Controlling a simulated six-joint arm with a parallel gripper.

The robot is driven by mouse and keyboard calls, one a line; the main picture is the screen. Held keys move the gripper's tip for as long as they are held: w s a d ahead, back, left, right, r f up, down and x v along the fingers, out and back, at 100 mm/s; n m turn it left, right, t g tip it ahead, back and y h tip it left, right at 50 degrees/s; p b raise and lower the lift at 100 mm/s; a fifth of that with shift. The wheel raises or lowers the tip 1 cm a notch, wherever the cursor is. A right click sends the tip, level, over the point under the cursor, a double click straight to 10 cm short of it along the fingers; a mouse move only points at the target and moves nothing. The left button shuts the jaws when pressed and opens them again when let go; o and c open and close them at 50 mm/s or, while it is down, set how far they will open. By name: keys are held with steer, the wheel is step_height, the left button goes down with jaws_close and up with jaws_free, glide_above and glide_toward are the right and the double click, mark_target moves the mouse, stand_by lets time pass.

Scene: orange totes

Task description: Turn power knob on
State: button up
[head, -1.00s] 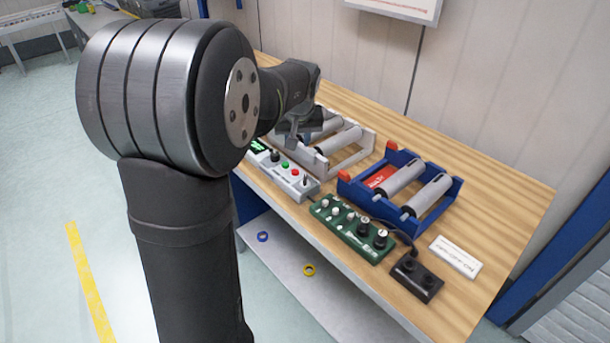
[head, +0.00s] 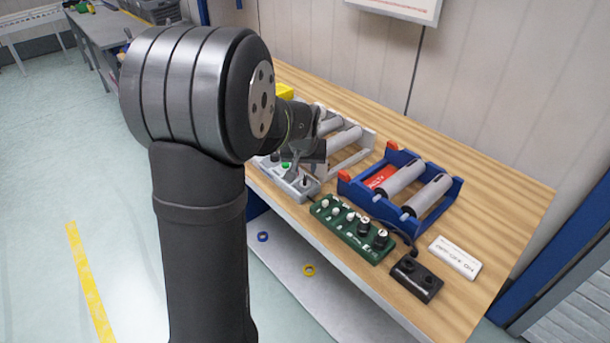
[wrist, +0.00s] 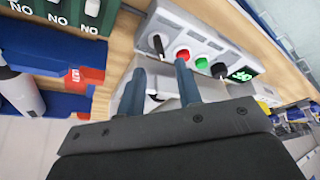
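A grey control box (head: 296,190) sits at the table's front edge in the head view. In the wrist view the same box (wrist: 212,44) shows a black lever-like knob (wrist: 157,43), a red button (wrist: 182,54), a green button (wrist: 201,63), another black knob (wrist: 218,69) and a lit green display (wrist: 243,74). I cannot read which knob is the power knob. My gripper (wrist: 160,67) has its two fingers apart and nothing visible between them. Its tips appear near the lever-like knob and red button; contact cannot be told. In the head view my gripper (head: 308,153) partly hides the box.
A green control box (head: 350,228) with several knobs stands to the right, then a black two-knob box (head: 416,277) and a white label block (head: 455,257). Behind are a blue roller stand (head: 450,193) and a grey roller stand (head: 364,150). The table's right end is clear.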

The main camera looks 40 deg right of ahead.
mark_target(305, 177)
steer(key=x, duration=0.5)
steer(key=shift+w+d+f, duration=0.1)
steer(key=shift+f, duration=0.2)
jaws_close()
